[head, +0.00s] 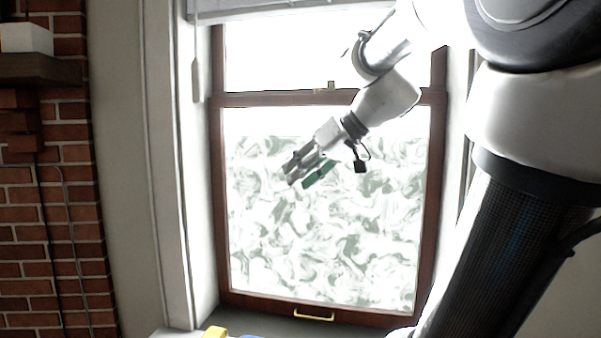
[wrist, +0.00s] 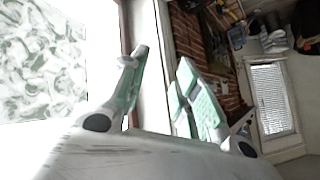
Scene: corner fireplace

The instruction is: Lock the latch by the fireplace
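The window latch (head: 329,86) is a small pale brass piece on the middle rail (head: 270,98) of the brown-framed window, near the rail's centre. Its locked or unlocked state is too small to tell. My gripper (head: 298,178) is in front of the lower pane, below and slightly left of the latch and apart from it, pointing down and left. In the wrist view my gripper (wrist: 162,58) has its two greenish fingers apart with nothing between them. The latch is not visible in the wrist view.
A brick fireplace wall (head: 45,215) with a dark mantel (head: 38,69) stands at left. A brass pull handle (head: 314,317) is on the bottom sash. A blind (head: 250,9) hangs at the top. The space left of my gripper is clear.

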